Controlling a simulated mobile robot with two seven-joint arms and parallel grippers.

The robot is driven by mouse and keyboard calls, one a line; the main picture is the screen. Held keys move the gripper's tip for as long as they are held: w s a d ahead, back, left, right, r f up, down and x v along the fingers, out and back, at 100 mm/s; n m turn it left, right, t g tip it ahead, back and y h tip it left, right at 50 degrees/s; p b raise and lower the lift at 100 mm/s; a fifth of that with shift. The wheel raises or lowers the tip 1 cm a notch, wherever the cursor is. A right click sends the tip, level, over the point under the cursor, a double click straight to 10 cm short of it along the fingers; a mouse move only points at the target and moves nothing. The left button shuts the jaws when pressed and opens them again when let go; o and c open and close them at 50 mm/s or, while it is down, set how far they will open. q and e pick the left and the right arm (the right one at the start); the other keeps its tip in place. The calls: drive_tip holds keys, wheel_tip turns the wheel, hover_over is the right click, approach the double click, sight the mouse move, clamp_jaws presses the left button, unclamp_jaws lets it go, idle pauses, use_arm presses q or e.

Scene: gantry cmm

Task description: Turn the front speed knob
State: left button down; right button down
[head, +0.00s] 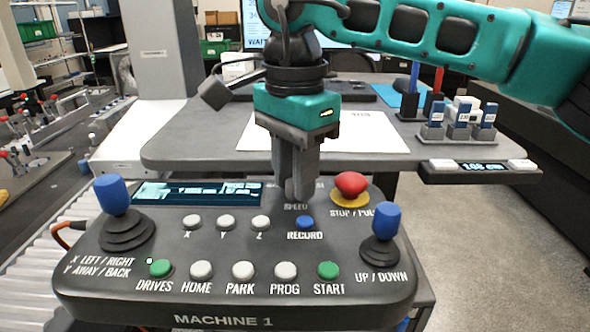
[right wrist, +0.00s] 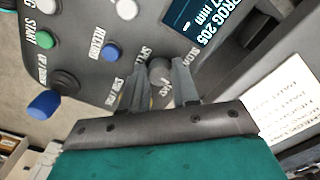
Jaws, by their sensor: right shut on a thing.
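The front speed knob (right wrist: 158,68) is a small grey cylinder on the dark control panel (head: 130,276), by the word SPEED. My right gripper (head: 297,188) points down at the panel, left of the red stop button (head: 351,185). In the right wrist view its two fingers (right wrist: 160,84) stand on either side of the knob, shut on it. In the head view the fingers mostly hide the knob. The knob's pointer mark cannot be made out. My left gripper is not in view.
Blue joysticks (head: 112,195) and (head: 386,221) stand at the panel's left and right. The blue RECORD button (head: 305,222) is just in front of the fingers. A lit display (head: 197,194) lies to the left. A grey table (head: 200,140) is behind.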

drive_tip(key=m, duration=0.3)
drive_tip(key=shift+m, duration=2.2)
drive_tip(key=shift+w, duration=0.1)
drive_tip(key=c, duration=0.8)
unclamp_jaws()
drive_tip(key=shift+c, duration=0.2)
wheel_tip(320, 180, up, 13)
drive_tip(key=p, duration=0.1)
